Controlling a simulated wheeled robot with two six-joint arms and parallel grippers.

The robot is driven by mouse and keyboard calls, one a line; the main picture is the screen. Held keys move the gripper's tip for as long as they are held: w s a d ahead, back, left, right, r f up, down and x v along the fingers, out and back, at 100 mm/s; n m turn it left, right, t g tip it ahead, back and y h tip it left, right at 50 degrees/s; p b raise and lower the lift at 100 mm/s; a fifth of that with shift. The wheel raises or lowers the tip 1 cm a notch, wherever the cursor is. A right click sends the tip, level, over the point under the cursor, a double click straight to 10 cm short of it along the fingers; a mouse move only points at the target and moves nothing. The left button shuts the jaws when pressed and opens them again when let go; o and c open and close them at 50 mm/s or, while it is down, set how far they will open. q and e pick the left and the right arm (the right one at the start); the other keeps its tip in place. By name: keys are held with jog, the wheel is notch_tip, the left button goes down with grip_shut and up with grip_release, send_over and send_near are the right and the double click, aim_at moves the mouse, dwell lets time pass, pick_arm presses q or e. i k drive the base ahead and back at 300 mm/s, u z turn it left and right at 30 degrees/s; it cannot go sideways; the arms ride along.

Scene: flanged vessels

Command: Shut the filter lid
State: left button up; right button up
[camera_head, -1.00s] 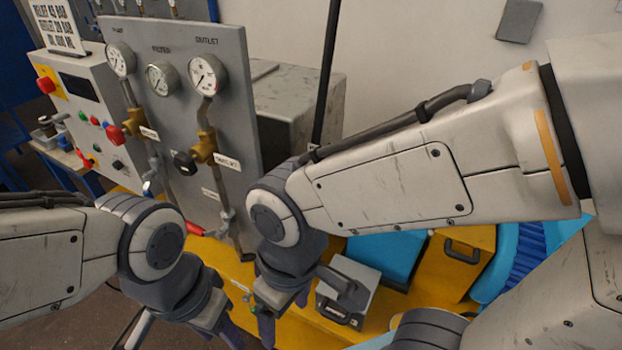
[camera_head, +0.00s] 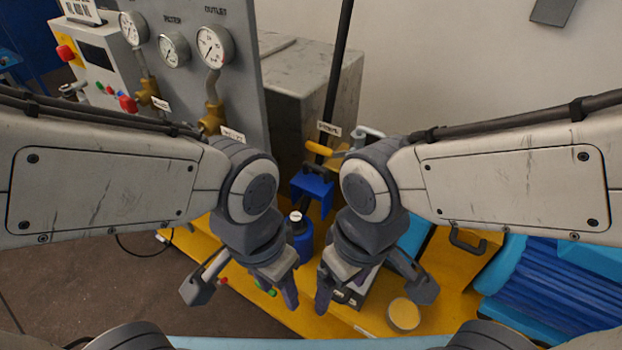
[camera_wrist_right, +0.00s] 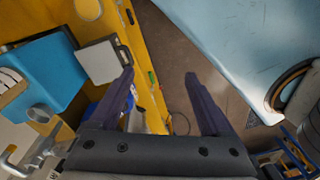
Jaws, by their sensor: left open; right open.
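A blue cylindrical vessel (camera_head: 303,243) with a dark top and a small white tag stands on the yellow base in the head view, between my two arms. Behind it is a blue bracket-like part (camera_head: 313,188) with a dark handle. I cannot tell which part is the filter lid or how far open it is. My left gripper (camera_head: 284,290) is open and empty, low and left of the vessel. My right gripper (camera_head: 324,290) is open, low and right of it. The right wrist view shows its two spread fingers (camera_wrist_right: 160,76) with nothing between them.
A grey gauge panel (camera_head: 248,70) stands at the back left. A yellow lever (camera_head: 320,148) and dark pole (camera_head: 340,70) rise behind the vessel. A grey box (camera_wrist_right: 98,62) sits on the yellow base (camera_wrist_right: 150,70).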

aim_at(321, 189)
jog(key=k, duration=1.2)
jog(key=u, duration=0.9)
jog(key=i, duration=1.1)
jog(key=z, duration=0.8)
jog(key=i, duration=0.7)
jog(key=z, duration=0.05)
